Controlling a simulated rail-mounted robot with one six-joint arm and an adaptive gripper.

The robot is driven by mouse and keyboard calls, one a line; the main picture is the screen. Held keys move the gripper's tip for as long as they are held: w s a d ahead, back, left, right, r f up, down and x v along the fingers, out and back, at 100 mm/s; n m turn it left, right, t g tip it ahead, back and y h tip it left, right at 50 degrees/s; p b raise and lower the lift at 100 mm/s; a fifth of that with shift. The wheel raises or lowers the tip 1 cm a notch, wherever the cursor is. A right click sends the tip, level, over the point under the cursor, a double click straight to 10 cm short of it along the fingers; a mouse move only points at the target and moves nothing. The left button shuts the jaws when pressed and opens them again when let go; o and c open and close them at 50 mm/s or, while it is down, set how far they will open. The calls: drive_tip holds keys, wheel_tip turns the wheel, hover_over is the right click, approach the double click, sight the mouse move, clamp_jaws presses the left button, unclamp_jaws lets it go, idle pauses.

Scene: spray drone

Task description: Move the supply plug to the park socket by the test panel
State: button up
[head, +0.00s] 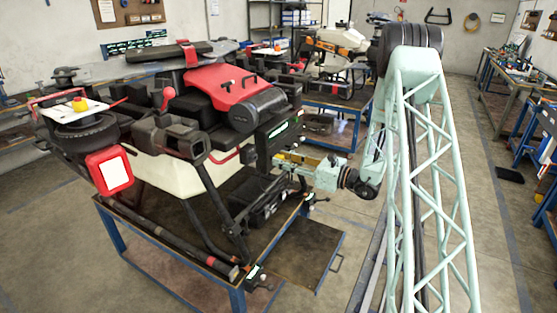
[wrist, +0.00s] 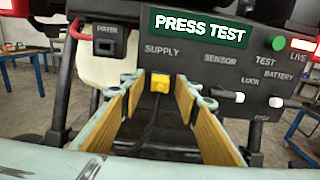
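The yellow supply plug (wrist: 160,83) sits in the test panel below the SUPPLY label in the wrist view. A dark cable hangs down from it. My gripper (wrist: 160,90) is open, its yellow-padded fingers on either side of the plug with visible gaps. The PARK socket (wrist: 108,45) is at the upper left, on a dark block beside the panel, and looks empty. The test panel (wrist: 210,70) has a green screen reading PRESS TEST. In the head view my gripper (head: 290,162) reaches the panel at the drone's right side; the plug is too small to tell there.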

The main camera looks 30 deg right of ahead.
idle(0.3)
clamp_jaws()
idle(0.3)
drive_tip(key=shift+s+d, duration=0.25)
drive_tip(key=shift+s, duration=0.05)
drive_tip(key=shift+b+v, duration=0.3)
drive_tip(key=shift+v, duration=2.3)
drive_tip(key=shift+a, duration=0.1)
